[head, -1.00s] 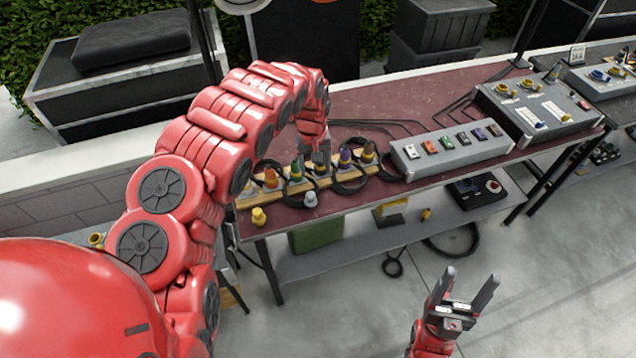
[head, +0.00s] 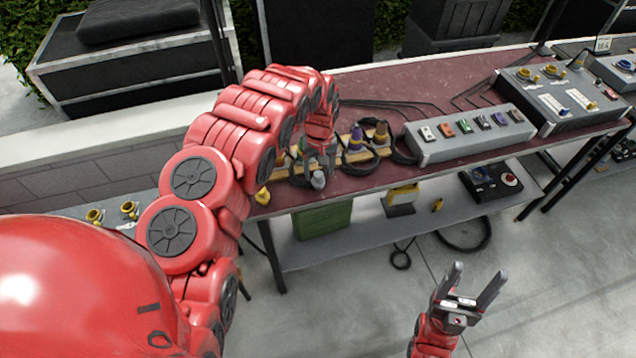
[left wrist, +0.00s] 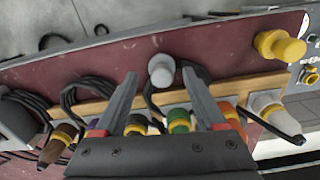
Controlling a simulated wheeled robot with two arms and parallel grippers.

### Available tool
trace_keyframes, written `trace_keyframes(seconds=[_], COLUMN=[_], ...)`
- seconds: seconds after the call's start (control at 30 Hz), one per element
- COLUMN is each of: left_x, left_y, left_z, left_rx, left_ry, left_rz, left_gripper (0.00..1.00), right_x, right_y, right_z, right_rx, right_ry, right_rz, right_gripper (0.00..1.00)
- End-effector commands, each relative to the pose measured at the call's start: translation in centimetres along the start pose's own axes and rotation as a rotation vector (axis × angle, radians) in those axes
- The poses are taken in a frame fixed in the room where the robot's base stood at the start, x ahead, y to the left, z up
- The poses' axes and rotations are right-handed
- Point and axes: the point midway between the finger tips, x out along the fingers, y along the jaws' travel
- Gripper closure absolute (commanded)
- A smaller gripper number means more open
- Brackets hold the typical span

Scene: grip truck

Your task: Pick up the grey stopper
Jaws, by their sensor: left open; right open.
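The grey stopper (head: 318,180) stands on the front part of the dark red table top (head: 375,180), near its front edge. In the left wrist view the grey stopper (left wrist: 161,70) shows ahead of the fingertips, roughly centred between them. My left gripper (head: 322,160) is open and empty, over the row of plugs just behind the stopper; it also shows in the left wrist view (left wrist: 158,84). The gap between stopper and fingers is hard to judge. My right gripper (head: 475,280) is open and empty, over the floor in front of the table.
A wooden strip (left wrist: 105,107) with several coloured plugs and black cables lies behind the stopper. A yellow stopper (left wrist: 279,46) stands to one side. A grey box with coloured switches (head: 470,135) is to the right. The lower shelf (head: 350,235) holds a green box.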

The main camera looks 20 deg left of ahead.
Motion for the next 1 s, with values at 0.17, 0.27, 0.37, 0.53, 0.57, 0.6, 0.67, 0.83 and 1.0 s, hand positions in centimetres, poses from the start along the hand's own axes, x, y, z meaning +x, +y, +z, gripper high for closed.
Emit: trace_keyframes(seconds=[0.17, 0.27, 0.37, 0.53, 0.57, 0.6, 0.67, 0.83, 1.0], left_x=[1.0, 2.1, 3.2, 4.6, 4.7, 4.9, 5.0, 5.1, 5.1], left_y=[-0.2, -0.3, -0.3, -0.3, -0.3, -0.3, -0.4, -0.4, -0.4], left_z=[0.0, -0.1, -0.1, -0.1, -0.1, -0.2, -0.2, -0.2, -0.2], left_rx=[-0.001, -0.002, -0.001, -0.001, -0.001, -0.001, -0.001, -0.001, -0.002], left_ry=[-0.002, -0.001, -0.003, -0.002, -0.001, 0.0, 0.001, 0.002, 0.001], left_rz=[0.002, 0.003, 0.002, 0.002, 0.002, 0.001, 0.001, 0.001, 0.001], left_gripper=[0.27, 0.27, 0.27, 0.27, 0.27, 0.27, 0.27, 0.27, 0.47], right_x=[1.4, 2.1, 2.5, 2.9, 2.9, 3.0, 3.0, 2.9, 2.9], right_y=[0.1, 0.1, 0.1, 0.1, 0.1, 0.1, 0.1, 0.1, 0.1], right_z=[-0.2, -0.3, -0.4, -0.5, -0.5, -0.5, -0.5, -0.5, -0.5], right_rx=[0.0, 0.0, 0.0, 0.0, 0.0, 0.0, 0.0, 0.0, 0.0], right_ry=[0.0, 0.0, 0.0, 0.0, 0.0, 0.0, 0.0, 0.0, 0.0], right_rz=[0.0, 0.0, 0.0, 0.0, 0.0, 0.0, 0.0, 0.0, 0.0], right_gripper=[0.32, 0.32, 0.32, 0.32, 0.32, 0.32, 0.32, 0.32, 0.32])
